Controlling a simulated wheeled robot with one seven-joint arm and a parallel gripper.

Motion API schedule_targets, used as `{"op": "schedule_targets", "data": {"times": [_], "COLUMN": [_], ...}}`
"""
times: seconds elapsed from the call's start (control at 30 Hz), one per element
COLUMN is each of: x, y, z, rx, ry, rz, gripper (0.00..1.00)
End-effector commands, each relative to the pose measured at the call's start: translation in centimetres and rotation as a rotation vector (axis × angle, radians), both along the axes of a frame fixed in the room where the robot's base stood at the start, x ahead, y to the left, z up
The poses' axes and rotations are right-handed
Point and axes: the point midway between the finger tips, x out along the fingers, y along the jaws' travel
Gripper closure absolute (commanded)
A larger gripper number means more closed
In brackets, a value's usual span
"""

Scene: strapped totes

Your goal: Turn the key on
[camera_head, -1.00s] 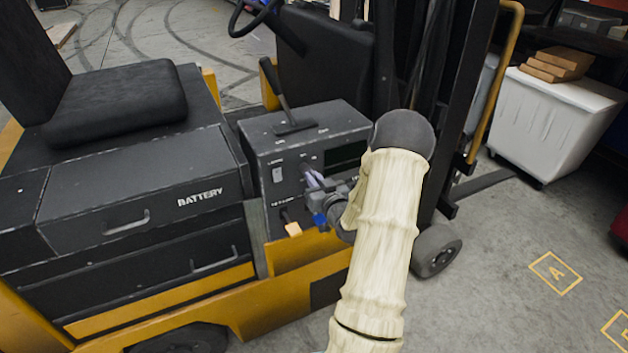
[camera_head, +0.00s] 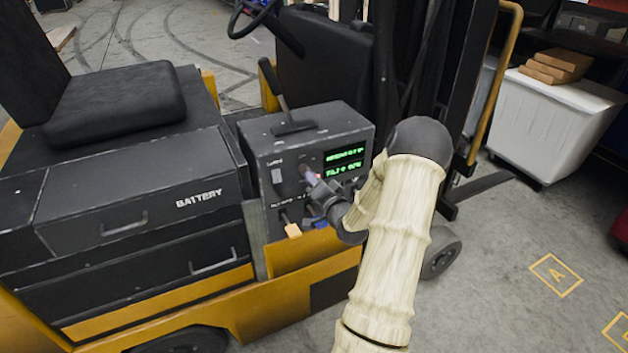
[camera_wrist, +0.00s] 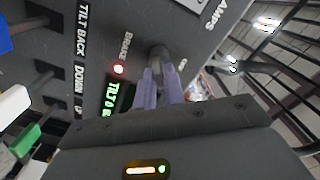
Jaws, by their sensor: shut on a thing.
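The dark control box (camera_head: 262,155) of the yellow forklift faces me. Its display (camera_head: 344,162) is lit with green text, and part of it shows in the wrist view (camera_wrist: 117,98). My gripper (camera_head: 312,180) is at the panel just left of the display. In the wrist view its two pale purple fingers (camera_wrist: 160,88) are shut at the round grey key switch (camera_wrist: 160,57). The key is mostly hidden between the fingers. A red light (camera_wrist: 118,69) glows beside the word BRAKE.
Blue, white and green lever ends stick out of the panel in the wrist view, the white one (camera_wrist: 13,103) in the middle. A yellow-orange lever (camera_head: 293,230) is below my gripper. The battery box (camera_head: 150,190) is at left, a white tote (camera_head: 555,125) at right.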

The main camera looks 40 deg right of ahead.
Motion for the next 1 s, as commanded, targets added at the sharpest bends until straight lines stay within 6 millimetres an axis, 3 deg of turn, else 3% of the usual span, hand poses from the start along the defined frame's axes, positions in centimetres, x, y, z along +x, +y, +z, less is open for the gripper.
{"op": "schedule_targets", "data": {"times": [0.3,0.77,0.8,0.9,1.0], "x": [-0.05,-0.06,-0.06,-0.06,-0.05], "y": [-0.03,-0.04,-0.04,-0.04,-0.05], "z": [-0.13,-0.19,-0.18,-0.17,-0.14], "rx": [0.137,0.157,0.157,0.156,0.156], "ry": [-0.031,-0.035,-0.035,-0.034,-0.035], "rz": [0.0,-0.001,-0.001,-0.001,0.0], "gripper": [1.0,1.0,0.87,0.71,0.71]}}
